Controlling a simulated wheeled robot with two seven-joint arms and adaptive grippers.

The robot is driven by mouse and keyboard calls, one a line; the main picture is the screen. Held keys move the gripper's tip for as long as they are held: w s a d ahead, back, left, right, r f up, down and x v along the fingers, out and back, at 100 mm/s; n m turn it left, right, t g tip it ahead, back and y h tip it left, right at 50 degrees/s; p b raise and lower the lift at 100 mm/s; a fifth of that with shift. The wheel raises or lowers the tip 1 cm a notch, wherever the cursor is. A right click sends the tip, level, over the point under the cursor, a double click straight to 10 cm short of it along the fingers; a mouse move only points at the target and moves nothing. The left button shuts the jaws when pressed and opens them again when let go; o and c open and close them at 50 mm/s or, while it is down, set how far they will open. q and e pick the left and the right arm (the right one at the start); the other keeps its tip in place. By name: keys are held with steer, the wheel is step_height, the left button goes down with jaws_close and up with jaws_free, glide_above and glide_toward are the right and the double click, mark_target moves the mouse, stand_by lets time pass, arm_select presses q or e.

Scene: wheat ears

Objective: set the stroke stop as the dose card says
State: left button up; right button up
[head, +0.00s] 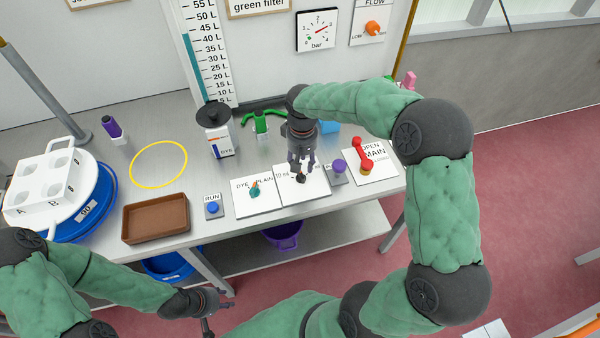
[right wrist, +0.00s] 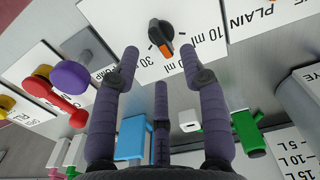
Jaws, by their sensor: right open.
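The stroke stop is a black knob with an orange pointer (right wrist: 160,36) on a white panel marked 10 ml and 30, with a middle mark partly hidden. In the right wrist view the pointer's orange end slants down and right, roughly towards that middle mark. In the head view the knob (head: 301,178) is just below my right gripper (head: 300,166). The right gripper's fingers (right wrist: 160,82) are spread and empty, apart from the knob. My left gripper (head: 213,312) is low, in front of the bench; its opening is unclear. I cannot identify a readable dose card.
Beside the stop are the DYE/PLAIN selector (head: 254,189), a purple knob (head: 340,166) and the red MAIN handle (head: 362,153). A blue RUN button (head: 213,208), brown tray (head: 128,238) and yellow ring (head: 134,163) lie left. Green (head: 260,122) and blue parts stand behind.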

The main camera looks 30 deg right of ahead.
mark_target(301, 176)
steer(key=shift+f+b, duration=0.45)
steer(key=shift+f, duration=2.3)
